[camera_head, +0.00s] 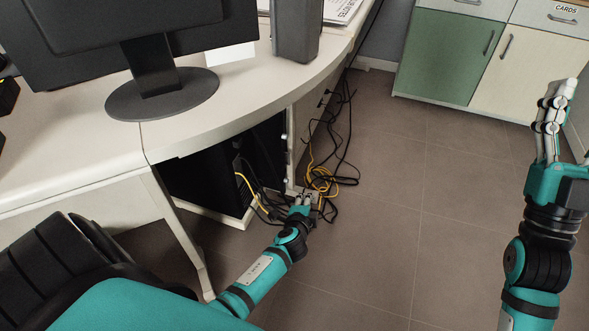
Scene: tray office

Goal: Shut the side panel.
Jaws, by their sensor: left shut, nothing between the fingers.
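I cannot tell for certain whether this is the side panel. My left gripper (304,198) is shut and empty, low near the floor at the panel's bottom, by the cables; contact cannot be told. My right gripper (552,115) is raised at the far right, away from the desk, fingers pointing up; its opening is unclear from this angle.
Black and yellow cables (325,178) lie tangled on the floor beside the panel. The desk (230,115) carries a monitor (150,50) and a grey box (296,30). A black chair (60,265) is at lower left. Green and cream cabinets (445,58) stand behind. The middle floor is clear.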

